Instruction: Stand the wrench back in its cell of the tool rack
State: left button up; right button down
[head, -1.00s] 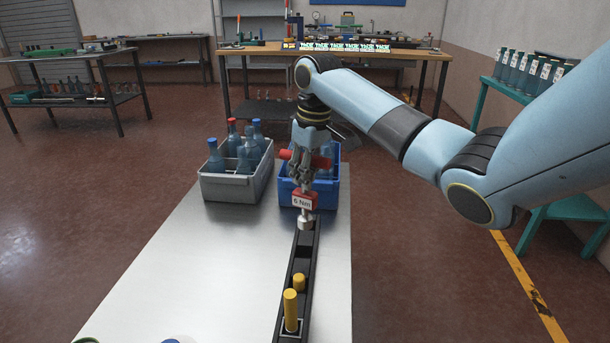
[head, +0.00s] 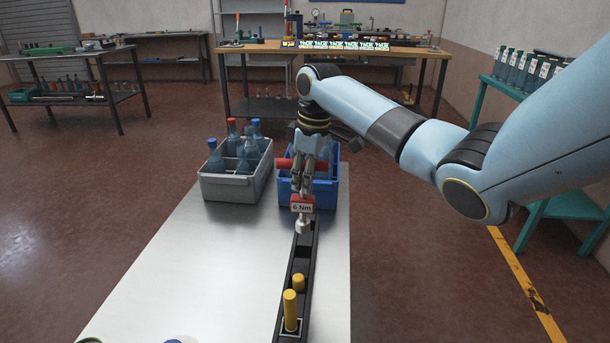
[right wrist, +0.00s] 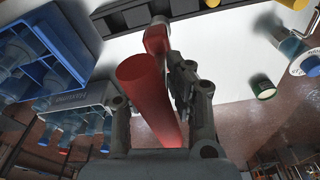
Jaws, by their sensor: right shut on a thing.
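The wrench is a T-handled tool with a red cross handle (head: 297,164), a red body labelled "6 Nm" (head: 302,207) and a silver socket end. My right gripper (head: 303,185) is shut on it below the cross handle and holds it about upright. The silver end is at the far end of the black tool rack (head: 303,262); I cannot tell whether it is inside a cell. In the right wrist view the red handle (right wrist: 142,88) passes close beside the fingers, with the red body (right wrist: 157,38) beyond. My left gripper is not in view.
Two yellow-handled tools (head: 290,308) stand in the rack's nearer part. A grey crate (head: 225,188) and a blue crate (head: 330,195), both with bottles, stand at the table's far end.

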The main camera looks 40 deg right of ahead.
aim_at(305, 197)
jog(key=shift+f+b, duration=1)
jog(key=shift+f, duration=1.8)
jog(key=shift+p, duration=0.45)
jog(key=shift+p, duration=0.4)
jog(key=shift+p, duration=0.35)
